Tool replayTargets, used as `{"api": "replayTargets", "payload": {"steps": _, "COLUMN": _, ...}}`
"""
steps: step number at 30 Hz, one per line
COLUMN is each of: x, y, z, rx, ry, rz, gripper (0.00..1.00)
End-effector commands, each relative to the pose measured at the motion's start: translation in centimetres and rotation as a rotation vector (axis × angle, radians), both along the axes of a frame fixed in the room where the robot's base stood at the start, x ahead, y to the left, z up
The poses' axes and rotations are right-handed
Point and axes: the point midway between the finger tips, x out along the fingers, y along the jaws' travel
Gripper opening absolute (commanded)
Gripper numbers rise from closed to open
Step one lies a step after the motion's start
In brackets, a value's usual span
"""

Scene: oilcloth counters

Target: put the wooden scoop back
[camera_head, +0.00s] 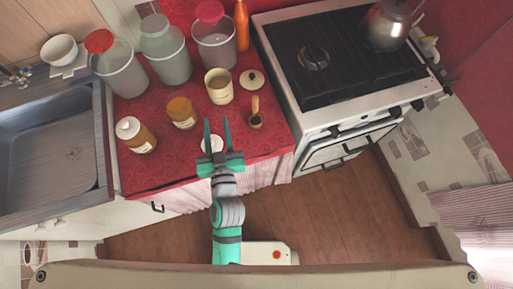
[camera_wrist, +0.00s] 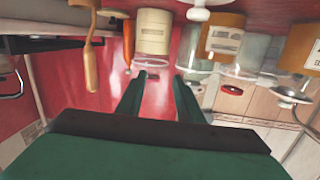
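The wooden scoop (camera_head: 255,104) lies on the red counter right of centre, its pale handle pointing away and its dark bowl toward the front. It also shows at the upper left of the wrist view (camera_wrist: 90,66), which looks upside down. An open cream canister (camera_head: 218,91) stands left of and behind the scoop; it is also in the wrist view (camera_wrist: 153,32). A round cream lid (camera_head: 251,79) with a dark knob lies behind the scoop. My gripper (camera_head: 216,124) is open and empty, above the counter's front part, left of the scoop and apart from it.
Two amber jars (camera_head: 181,112) (camera_head: 137,137) stand left of my gripper. A small white round thing (camera_head: 212,143) is partly hidden beneath it. Large clear jars (camera_head: 166,55) line the back. The sink (camera_head: 50,150) is left, the stove (camera_head: 345,60) right. An orange bottle (camera_head: 241,25) stands behind.

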Motion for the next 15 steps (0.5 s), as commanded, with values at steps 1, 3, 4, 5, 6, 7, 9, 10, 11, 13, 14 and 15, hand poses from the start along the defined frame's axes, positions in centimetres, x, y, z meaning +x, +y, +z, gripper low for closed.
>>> {"api": "replayTargets", "payload": {"steps": 1, "x": -1.9, "y": -0.9, "z": -1.3, "rx": 0.009, "ry": 0.029, "rz": -0.030, "gripper": 0.33}}
{"api": "replayTargets", "payload": {"steps": 3, "x": -4.3, "y": -2.3, "z": -2.5, "rx": 0.017, "ry": 0.057, "rz": -0.071, "gripper": 0.33}}
{"api": "replayTargets", "payload": {"steps": 4, "x": -5.3, "y": -2.9, "z": -2.9, "rx": 0.021, "ry": 0.066, "rz": -0.089, "gripper": 0.33}}
{"api": "replayTargets", "payload": {"steps": 5, "x": -6.3, "y": -3.5, "z": -3.2, "rx": 0.021, "ry": 0.075, "rz": -0.104, "gripper": 0.33}}
{"api": "replayTargets", "payload": {"steps": 6, "x": -7.7, "y": -4.3, "z": -3.7, "rx": 0.022, "ry": 0.086, "rz": -0.123, "gripper": 0.33}}
{"api": "replayTargets", "payload": {"steps": 7, "x": -8.8, "y": -4.9, "z": -4.0, "rx": 0.021, "ry": 0.095, "rz": -0.137, "gripper": 0.33}}
{"api": "replayTargets", "payload": {"steps": 9, "x": -11.2, "y": -6.2, "z": -4.5, "rx": 0.016, "ry": 0.111, "rz": -0.163, "gripper": 0.33}}
{"api": "replayTargets", "payload": {"steps": 10, "x": -12.3, "y": -6.8, "z": -4.6, "rx": 0.012, "ry": 0.117, "rz": -0.173, "gripper": 0.33}}
{"api": "replayTargets", "payload": {"steps": 11, "x": -13.3, "y": -7.3, "z": -4.7, "rx": 0.009, "ry": 0.123, "rz": -0.180, "gripper": 0.33}}
{"api": "replayTargets", "payload": {"steps": 13, "x": -15.7, "y": -8.5, "z": -4.8, "rx": -0.005, "ry": 0.134, "rz": -0.193, "gripper": 0.33}}
{"api": "replayTargets", "payload": {"steps": 14, "x": -16.6, "y": -8.9, "z": -4.7, "rx": -0.009, "ry": 0.138, "rz": -0.196, "gripper": 0.33}}
{"api": "replayTargets", "payload": {"steps": 15, "x": -17.8, "y": -9.5, "z": -4.6, "rx": -0.018, "ry": 0.142, "rz": -0.198, "gripper": 0.33}}
